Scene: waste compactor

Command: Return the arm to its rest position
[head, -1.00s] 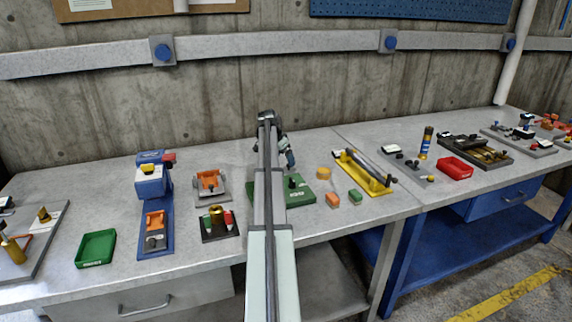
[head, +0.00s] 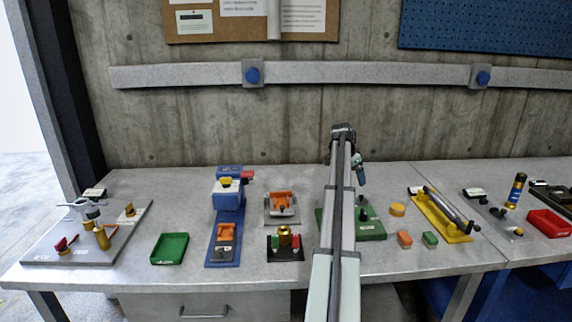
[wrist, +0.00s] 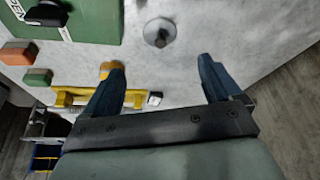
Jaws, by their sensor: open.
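My arm reaches up from the bottom of the head view over the grey bench (head: 110,275). My gripper is at its far end, mostly hidden behind the arm, with a bluish part (head: 360,172) showing. In the wrist view my gripper (wrist: 168,82) is open, its two dark blue fingers wide apart with nothing between them but bench surface. It is above the bench, beside a yellow fixture (wrist: 75,97) and a green base (wrist: 90,20). The green base also shows in the head view (head: 370,230), partly hidden by my arm.
A blue press-like device (head: 229,195), an orange fixture (head: 281,203) and a green tray (head: 170,248) stand left of my arm. An orange block (head: 404,239), a green block (head: 430,239), the yellow fixture (head: 440,217) and a red tray (head: 548,223) lie right. The concrete wall (head: 300,125) is behind.

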